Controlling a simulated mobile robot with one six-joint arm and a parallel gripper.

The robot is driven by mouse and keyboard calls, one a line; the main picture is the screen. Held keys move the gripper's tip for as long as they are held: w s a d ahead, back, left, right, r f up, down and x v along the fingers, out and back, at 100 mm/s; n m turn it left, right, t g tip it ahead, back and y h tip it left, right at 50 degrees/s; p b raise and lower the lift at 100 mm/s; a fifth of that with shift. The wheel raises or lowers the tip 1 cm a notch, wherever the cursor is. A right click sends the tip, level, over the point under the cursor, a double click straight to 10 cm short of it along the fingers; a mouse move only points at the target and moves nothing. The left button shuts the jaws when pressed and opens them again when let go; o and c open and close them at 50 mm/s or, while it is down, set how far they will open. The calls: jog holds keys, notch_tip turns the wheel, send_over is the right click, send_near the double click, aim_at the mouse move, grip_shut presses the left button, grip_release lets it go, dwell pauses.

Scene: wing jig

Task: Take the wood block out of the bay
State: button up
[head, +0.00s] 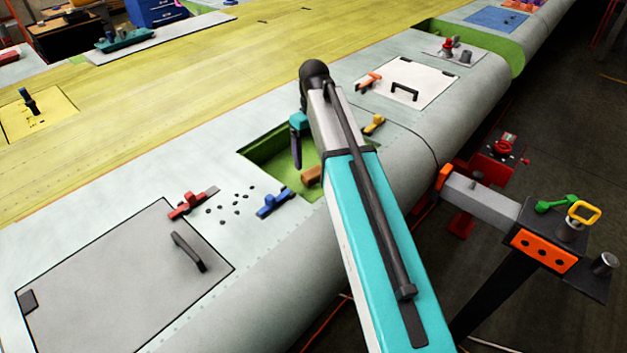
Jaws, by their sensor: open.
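The wood block (311,176) is a small brown piece in the green-lined bay (270,163), an open recess in the grey wing surface. It sits at the bay's right side, and my arm hides part of it. A dark finger shows, and the rest of the gripper is hard to make out. Nothing is seen held in it. My arm covers the bay's right end.
A blue clamp (275,202) and a red clamp (192,203) lie left of the bay, with several dark fasteners between them. A yellow clamp (374,124) is to the right, beyond my arm. A grey hatch panel (125,275) with a handle lies at front left. The wing surface behind the bay is clear.

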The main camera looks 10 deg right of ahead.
aim_at(313, 171)
jog(key=shift+f, duration=0.75)
jog(key=shift+f+b, duration=0.1)
jog(key=shift+b, duration=0.25)
jog(key=shift+f+b, duration=1.9)
jog(key=shift+f, duration=0.6)
jog(key=c, duration=1.1)
jog(key=shift+w+r, duration=0.1)
jog(key=shift+r, duration=0.1)
jog(key=shift+c, duration=0.2)
notch_tip(313, 171, up, 10)
jog(key=b, duration=0.2)
jog(key=shift+f, duration=0.15)
